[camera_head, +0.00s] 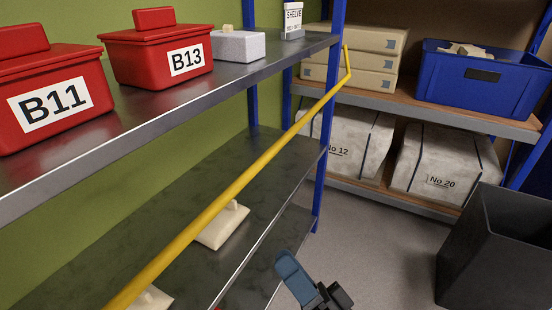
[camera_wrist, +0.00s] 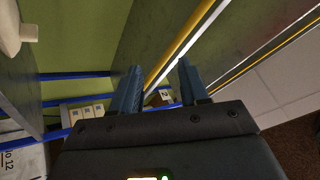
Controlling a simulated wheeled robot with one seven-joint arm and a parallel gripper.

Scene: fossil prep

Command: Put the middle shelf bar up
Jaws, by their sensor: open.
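A yellow bar (camera_head: 228,192) runs slantwise along the open front of the shelf rack, in front of the middle shelf (camera_head: 110,240). Its far end bends upward near the blue upright. In the wrist view, a yellow bar (camera_wrist: 181,38) runs beside a pale shelf edge and passes behind the space between my fingers. My gripper (camera_wrist: 160,78) is open, with two blue fingers apart and nothing held. In the head view my gripper (camera_head: 292,268) is at the bottom, right of the bar and apart from it. Contact is not clear in the wrist view.
Red boxes B11 (camera_head: 50,100) and B13 (camera_head: 160,52) stand on the upper shelf. Pale pieces (camera_head: 222,226) lie on the middle shelf. A second yellow strip (camera_wrist: 278,43) shows at right in the wrist view. A dark bin (camera_head: 490,250) stands right; the floor between is clear.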

